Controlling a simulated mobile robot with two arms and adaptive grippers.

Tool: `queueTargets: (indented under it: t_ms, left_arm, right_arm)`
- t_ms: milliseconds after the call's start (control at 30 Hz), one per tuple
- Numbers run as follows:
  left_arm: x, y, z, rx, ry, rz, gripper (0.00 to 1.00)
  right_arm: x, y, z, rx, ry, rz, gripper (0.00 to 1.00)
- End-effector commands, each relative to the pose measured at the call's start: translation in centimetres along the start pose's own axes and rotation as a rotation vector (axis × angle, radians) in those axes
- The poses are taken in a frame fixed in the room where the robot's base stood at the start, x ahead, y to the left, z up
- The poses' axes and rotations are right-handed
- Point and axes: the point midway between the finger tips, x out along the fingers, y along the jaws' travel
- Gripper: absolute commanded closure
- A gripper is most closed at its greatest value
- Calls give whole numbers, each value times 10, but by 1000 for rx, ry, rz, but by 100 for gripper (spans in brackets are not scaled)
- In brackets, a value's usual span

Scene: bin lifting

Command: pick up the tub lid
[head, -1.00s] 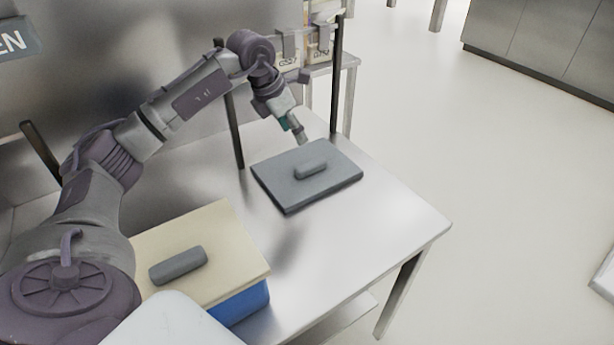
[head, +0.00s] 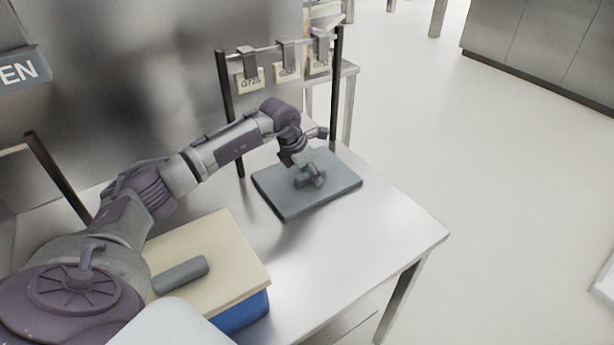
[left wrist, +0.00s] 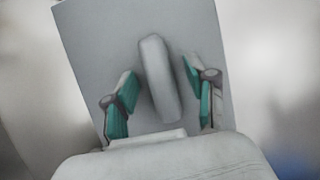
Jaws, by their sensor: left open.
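A flat grey lid (head: 275,192) lies on the steel table, with a rounded bar handle on top. My left gripper (head: 310,178) is open and low over this handle, coming down from above. In the left wrist view the grey lid (left wrist: 90,30) fills the middle, and its handle (left wrist: 157,75) stands between the two green-padded fingers of the left gripper (left wrist: 160,80), with a gap on each side. A blue tub (head: 242,312) with a cream lid (head: 225,245) and grey handle (head: 180,275) stands nearer, partly hidden by my arm. My right gripper is not in view.
The steel table (head: 335,265) is bare between the tub and the grey lid and towards its right corner. A dark-posted rack with hanging labelled tags (head: 250,80) stands behind the grey lid. A steel wall rises behind the table.

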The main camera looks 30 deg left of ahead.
Motion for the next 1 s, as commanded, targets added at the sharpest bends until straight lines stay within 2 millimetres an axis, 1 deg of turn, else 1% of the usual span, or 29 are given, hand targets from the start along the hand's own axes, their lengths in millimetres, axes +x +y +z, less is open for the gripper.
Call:
queueTargets:
  t_ms: [67, 567, 600, 933, 1000]
  left_arm:
    - [3, 0, 0, 1, -1, 0, 44]
    - [5, 0, -1, 0, -1, 0, 44]
    - [5, 0, -1, 0, -1, 0, 45]
    - [6, 0, -2, 0, 1, 0, 100]
    - [6, 0, -2, 0, 2, -1, 100]
  right_arm:
    - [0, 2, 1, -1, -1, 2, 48]
    - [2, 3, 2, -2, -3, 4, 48]
    - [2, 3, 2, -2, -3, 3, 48]
    - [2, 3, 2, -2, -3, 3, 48]
    - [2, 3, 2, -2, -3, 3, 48]
